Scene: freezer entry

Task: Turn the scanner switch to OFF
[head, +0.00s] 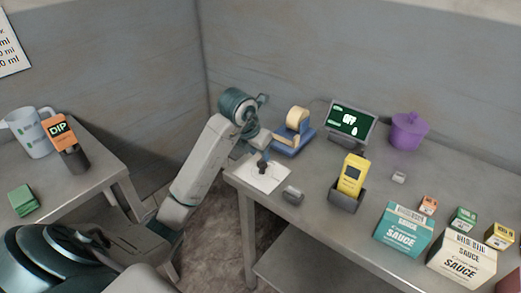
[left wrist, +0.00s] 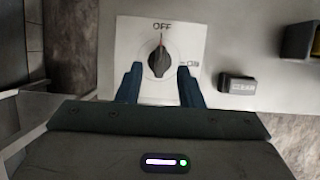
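The scanner switch is a round black knob (left wrist: 160,61) on a white plate (left wrist: 207,30) in the left wrist view. Its red pointer line points up at the printed OFF; ON is printed to the right. The white plate also shows in the head view (head: 272,181), at the left end of the steel table. My left gripper (left wrist: 159,69) is open, with its two blue fingers on either side of the knob and a visible gap to it on each side. It reaches down over the plate in the head view (head: 262,163). My right gripper is not in view.
A tape dispenser (head: 294,135), yellow scanner (head: 352,174) in a dark holder, purple pot (head: 408,131) and sauce boxes (head: 403,230) stand on the table. A small grey block (head: 293,195) lies right of the plate.

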